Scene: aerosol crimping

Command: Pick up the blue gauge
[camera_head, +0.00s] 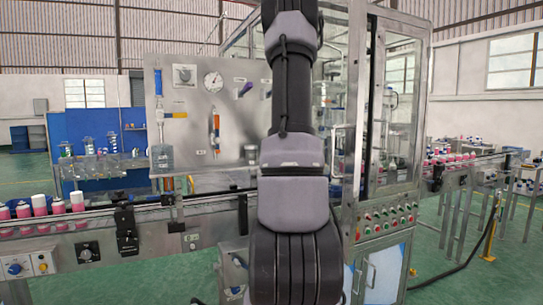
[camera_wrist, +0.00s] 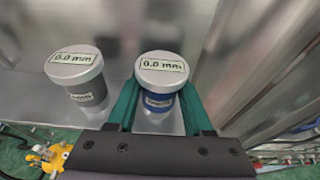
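The blue gauge (camera_wrist: 160,103) stands upright on a grey metal surface in the wrist view. Its pale round top carries a label reading "0.0 mm". My gripper (camera_wrist: 161,92) has one teal finger on each side of it. The fingers look open, with narrow gaps beside the blue body, though its wide top hides part of the fingertips. In the head view my arm runs down the middle, and neither my gripper nor the blue gauge can be made out there.
A dark grey gauge (camera_wrist: 88,92) with the same label stands just left of the blue one. A reflective metal wall (camera_wrist: 262,65) rises close on the right. In the head view, a conveyor (camera_head: 100,212) with pink cans and a glass-sided machine (camera_head: 390,120) flank my arm.

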